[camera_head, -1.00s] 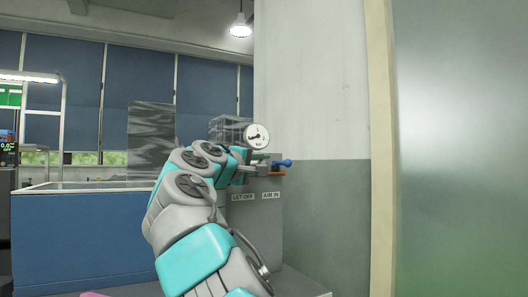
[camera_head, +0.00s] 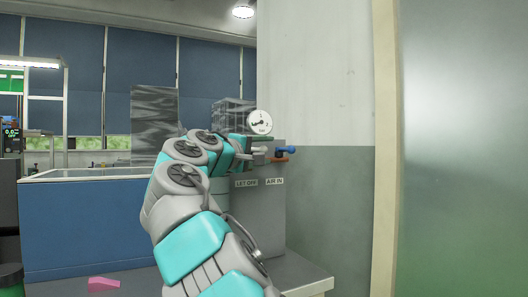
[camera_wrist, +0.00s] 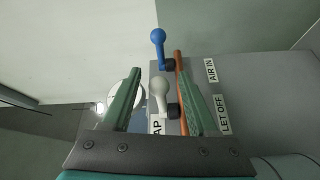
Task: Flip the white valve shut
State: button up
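The white valve (camera_wrist: 158,88) has a pale rounded handle on a dark pivot beside an orange pipe (camera_wrist: 181,85). In the wrist view its handle stands between the two green fingers of my gripper (camera_wrist: 157,68), with a gap on each side. My gripper is open. In the head view my gripper (camera_head: 262,148) is at the top of the grey cabinet (camera_head: 262,212), and my arm hides most of the valve. A "LET OFF" label (camera_wrist: 224,113) is near the valve.
A blue-handled valve (camera_wrist: 158,38) stands just beyond the white one, near an "AIR IN" label (camera_wrist: 211,70); it also shows in the head view (camera_head: 287,149). A round gauge (camera_head: 260,122) is close behind my gripper. A wall (camera_head: 325,200) borders the cabinet's right.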

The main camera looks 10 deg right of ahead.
jog(key=shift+a, duration=0.1)
jog(key=v, duration=0.7)
jog(key=shift+s+a+b, duration=0.15)
jog(key=shift+s+b, duration=0.15)
jog(key=shift+s, duration=0.05)
jog(key=s+d+f+m+g+y, duration=0.1)
jog(key=s+d+f+g+y, duration=0.2)
jog(key=d+f, duration=0.6)
jog(key=s+d+f+m+g, duration=0.25)
jog(key=s+d+f, duration=0.35)
jog(key=d+f, duration=0.3)
jog(key=s+a+f+g+y, duration=0.1)
jog(key=s+f+g+y, duration=0.15)
jog(key=s+f, duration=0.75)
jog(key=s+a+f+g+y, duration=0.15)
jog(key=s+f+y, duration=0.4)
jog(key=f, duration=0.85)
jog(key=s+a+f+m+g, duration=0.1)
jog(key=s+a+f, duration=0.1)
jog(key=s, duration=0.4)
jog(key=s+a+f+m+g+y, duration=0.1)
jog(key=s+a+f+g, duration=0.1)
jog(key=s+f, duration=0.2)
jog(key=s+a+f+m+g, duration=0.1)
jog(key=s+a+f+g, duration=0.1)
jog(key=s, duration=0.7)
jog(key=shift+a+f+y, duration=0.4)
jog(key=shift+a+f, duration=0.05)
jog(key=shift+f, duration=0.45)
